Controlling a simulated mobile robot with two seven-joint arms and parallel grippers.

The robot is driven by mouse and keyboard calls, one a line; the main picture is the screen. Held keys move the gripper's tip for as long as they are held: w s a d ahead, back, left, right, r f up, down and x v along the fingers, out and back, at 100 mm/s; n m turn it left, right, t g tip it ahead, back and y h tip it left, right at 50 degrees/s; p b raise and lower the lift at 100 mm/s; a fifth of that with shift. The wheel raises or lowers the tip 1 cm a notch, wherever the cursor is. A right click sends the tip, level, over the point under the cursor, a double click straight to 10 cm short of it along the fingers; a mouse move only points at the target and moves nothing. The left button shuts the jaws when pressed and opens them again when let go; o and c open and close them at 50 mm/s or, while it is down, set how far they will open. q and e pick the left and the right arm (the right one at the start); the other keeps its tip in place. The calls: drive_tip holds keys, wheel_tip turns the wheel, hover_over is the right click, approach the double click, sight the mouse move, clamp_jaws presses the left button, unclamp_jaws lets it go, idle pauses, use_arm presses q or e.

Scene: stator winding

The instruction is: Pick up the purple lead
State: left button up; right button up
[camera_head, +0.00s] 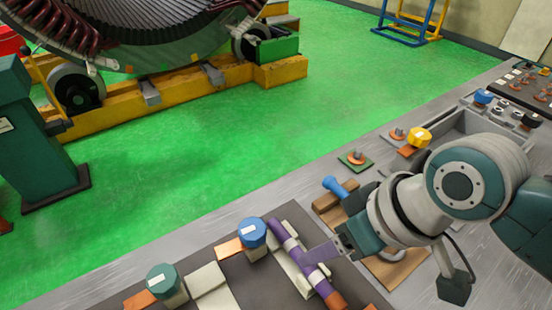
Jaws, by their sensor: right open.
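The purple lead (288,241) lies slantwise on a pale rest on the dark mat at the bottom middle. White bands cross it, and its lower end is orange-brown. My right gripper (322,254) comes in from the right, with its fingers right at the lead's middle, over or beside it. Its jaws are open. Whether the fingers touch the lead cannot be told. My left gripper is not in view.
A blue-capped post (252,233) and a green-capped post (162,281) stand left of the lead. A blue-handled tool (336,187) and a yellow-capped part (419,137) lie farther back on the grey bench (215,228). The large stator (130,35) stands beyond open green floor.

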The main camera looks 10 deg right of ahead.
sight(313, 274)
drive_tip(key=b+x, duration=0.1)
drive_tip(key=x, duration=0.4)
drive_tip(key=shift+a+f, duration=0.2)
drive_tip(key=shift+s, duration=0.1)
clamp_jaws()
idle(0.4)
